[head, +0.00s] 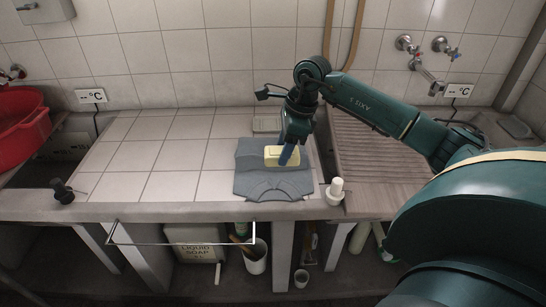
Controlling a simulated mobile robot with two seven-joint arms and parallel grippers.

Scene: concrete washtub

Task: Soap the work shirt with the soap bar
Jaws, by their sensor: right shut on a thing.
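The work shirt (256,184) is a grey-blue folded cloth lying flat on the tiled counter left of the washboard. The pale yellow soap bar (274,153) is over the upper middle of the shirt. My right gripper (289,155) comes from above and is shut on the soap bar, with a blue finger across its front side. I cannot tell whether the bar touches the cloth. My left gripper is not in view.
The ribbed washboard basin (370,165) with wall taps (425,65) is at right. A white-capped bottle (335,190) stands by the counter's front edge. A red tub (22,125) is at far left. The tiled counter (150,160) left of the shirt is clear.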

